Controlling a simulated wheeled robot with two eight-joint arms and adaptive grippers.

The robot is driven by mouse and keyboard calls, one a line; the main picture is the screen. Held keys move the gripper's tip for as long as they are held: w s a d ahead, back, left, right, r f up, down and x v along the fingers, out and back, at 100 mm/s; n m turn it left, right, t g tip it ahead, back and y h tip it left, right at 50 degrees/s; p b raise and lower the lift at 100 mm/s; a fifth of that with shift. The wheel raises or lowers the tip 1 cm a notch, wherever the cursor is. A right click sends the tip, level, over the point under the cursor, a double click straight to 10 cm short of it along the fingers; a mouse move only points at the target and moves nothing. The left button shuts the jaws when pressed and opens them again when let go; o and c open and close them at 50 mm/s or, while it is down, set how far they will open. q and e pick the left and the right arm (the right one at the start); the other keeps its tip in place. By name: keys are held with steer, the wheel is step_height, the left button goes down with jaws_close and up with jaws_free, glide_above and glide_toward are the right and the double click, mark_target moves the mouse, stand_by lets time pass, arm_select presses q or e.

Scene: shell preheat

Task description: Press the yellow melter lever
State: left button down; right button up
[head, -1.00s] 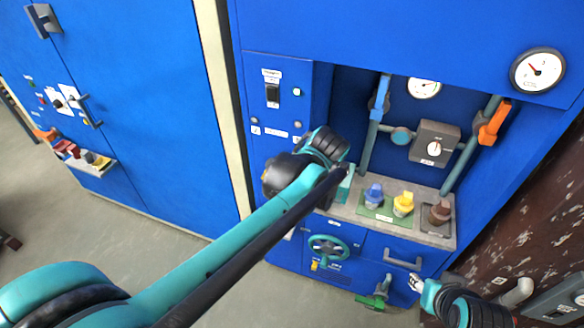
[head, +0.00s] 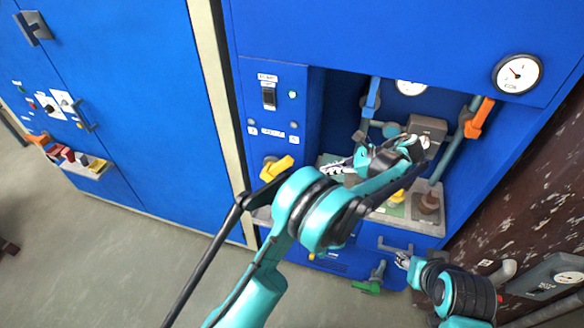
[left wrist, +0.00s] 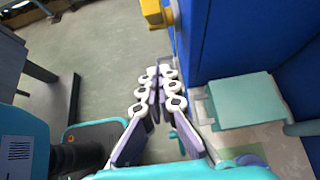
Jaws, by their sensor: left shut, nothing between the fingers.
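The yellow lever (head: 277,168) sits on the blue front panel, left of the recess, and shows tilted up to the right. In the left wrist view a yellow block (left wrist: 152,12), probably this lever, shows at the top edge, beyond the fingertips. My left gripper (head: 328,169) is in front of the recess, to the right of the lever, and points left toward it with a visible gap. Its fingers (left wrist: 163,72) are shut and empty. My right gripper (head: 402,260) is low at the right, near a drawer handle; its fingers are too small to judge.
A grey shelf (head: 437,229) holds a yellow-topped knob (head: 396,197) and a brown one (head: 429,203), partly behind my left arm. Blue (head: 371,98) and orange (head: 479,118) pipe handles stand in the recess. A green-handled valve (head: 367,287) is below. Open floor lies left.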

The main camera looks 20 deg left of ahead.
mark_target(277, 169)
arm_select(q)
steer(key=shift+f, duration=0.1)
stand_by(0.3)
steer(key=a+f+b, duration=0.3)
steer(key=a+b, duration=0.1)
steer(key=a, duration=0.7)
steer(key=shift+w, duration=0.2)
steer(key=shift+a, duration=0.15)
